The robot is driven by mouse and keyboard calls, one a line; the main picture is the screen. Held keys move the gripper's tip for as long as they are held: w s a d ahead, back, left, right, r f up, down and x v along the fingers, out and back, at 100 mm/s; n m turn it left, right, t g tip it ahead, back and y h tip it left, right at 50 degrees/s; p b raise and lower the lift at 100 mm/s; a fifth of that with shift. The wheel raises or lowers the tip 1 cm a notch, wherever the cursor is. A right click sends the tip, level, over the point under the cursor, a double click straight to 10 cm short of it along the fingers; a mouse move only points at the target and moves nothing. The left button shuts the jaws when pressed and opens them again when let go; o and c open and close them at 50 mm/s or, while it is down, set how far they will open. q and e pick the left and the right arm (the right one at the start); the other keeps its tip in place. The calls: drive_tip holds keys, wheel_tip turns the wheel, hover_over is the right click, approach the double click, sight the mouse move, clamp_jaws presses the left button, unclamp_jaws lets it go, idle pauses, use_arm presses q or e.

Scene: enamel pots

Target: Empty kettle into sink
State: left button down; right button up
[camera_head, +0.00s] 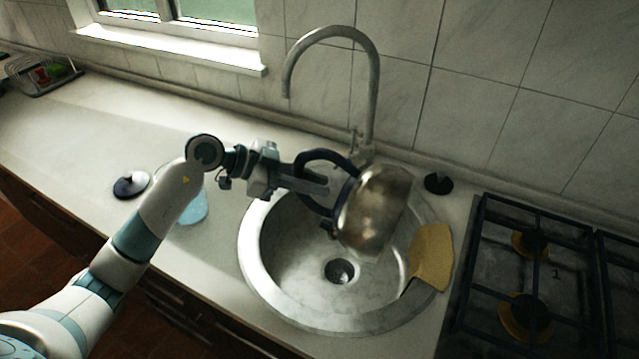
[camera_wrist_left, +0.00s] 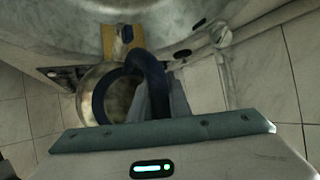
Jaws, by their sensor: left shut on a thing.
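The metal kettle (camera_head: 372,212) hangs tilted over the round steel sink (camera_head: 262,290), its body leaning to the right. Its dark handle (camera_head: 318,158) is on the left side. My left gripper (camera_head: 318,187) is shut on the handle and holds the kettle above the basin. The left wrist view shows the dark handle (camera_wrist_left: 150,75) at the fingers and part of the kettle body (camera_wrist_left: 93,105) behind it. I cannot see the kettle's inside or any stream of water. My right gripper is not in view.
A curved faucet (camera_head: 374,90) rises behind the sink. A yellow cloth (camera_head: 432,257) lies over the sink's right rim. A gas stove (camera_head: 480,290) stands to the right. A dark lid (camera_head: 131,184) and a bluish glass (camera_head: 195,207) are on the counter at left.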

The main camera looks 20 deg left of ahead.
use_arm(q)
drive_tip(key=shift+w+a+f+h, duration=0.1)
drive_tip(key=shift+a+f+h, duration=0.05)
drive_tip(key=shift+a+h, duration=0.35)
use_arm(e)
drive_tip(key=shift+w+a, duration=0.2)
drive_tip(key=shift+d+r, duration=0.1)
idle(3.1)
